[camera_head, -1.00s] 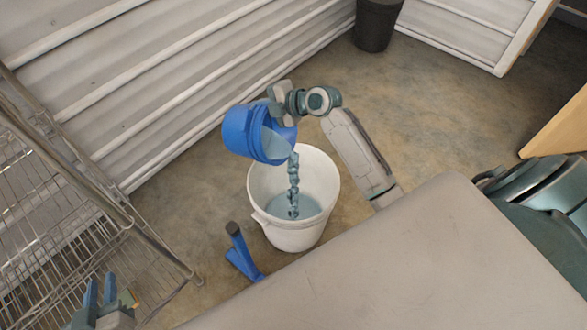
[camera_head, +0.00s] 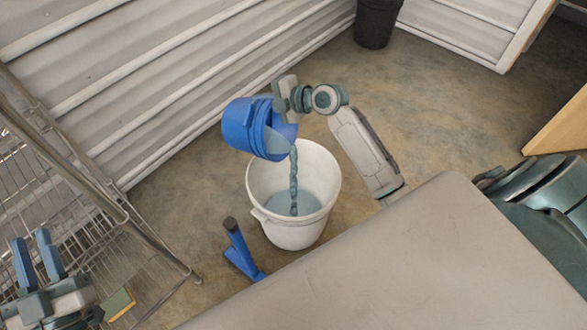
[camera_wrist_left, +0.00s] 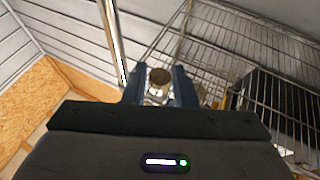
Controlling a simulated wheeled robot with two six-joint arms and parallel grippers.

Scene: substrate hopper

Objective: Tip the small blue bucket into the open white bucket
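The small blue bucket (camera_head: 247,127) is tilted on its side above the open white bucket (camera_head: 293,235), mouth facing right and down. A blue-grey stream (camera_head: 293,180) falls from its lip into the white bucket. Blue-grey material (camera_head: 292,203) covers the white bucket's floor. My right gripper (camera_head: 284,97) is shut on the blue bucket at its upper right side; its fingertips are mostly hidden. My left gripper (camera_head: 36,257) is at the lower left, away from both buckets, with its fingers apart and empty. It also shows in the left wrist view (camera_wrist_left: 159,80).
A wire rack (camera_head: 100,215) stands at the left, close to my left gripper. A blue tool with a dark knob (camera_head: 238,250) is beside the white bucket. A dark bin (camera_head: 376,22) stands at the back. Open floor lies right of the buckets.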

